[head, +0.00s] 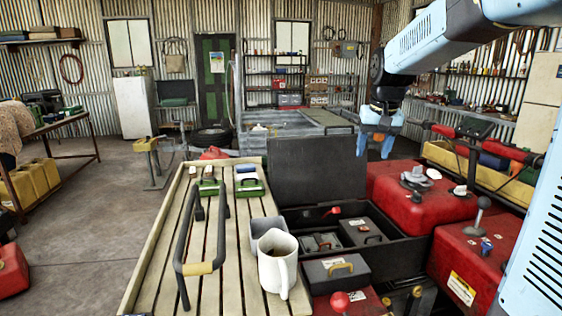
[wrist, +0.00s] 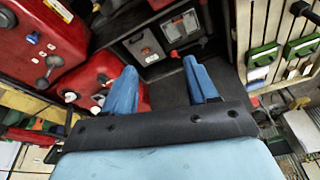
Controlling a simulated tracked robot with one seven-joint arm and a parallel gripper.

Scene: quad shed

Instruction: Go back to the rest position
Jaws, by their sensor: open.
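My gripper (head: 376,145) hangs in the air at upper right in the head view, above the far end of the open black case and beside a red tank. Its two blue fingers point down and stand apart. In the wrist view my gripper (wrist: 166,85) is open, with nothing between the fingers. The open case (head: 400,225) with its raised dark lid (head: 317,165) lies below it. My blue arm reaches in from the right.
Red tanks (head: 410,192) with levers stand right of the case. Open floor lies at left.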

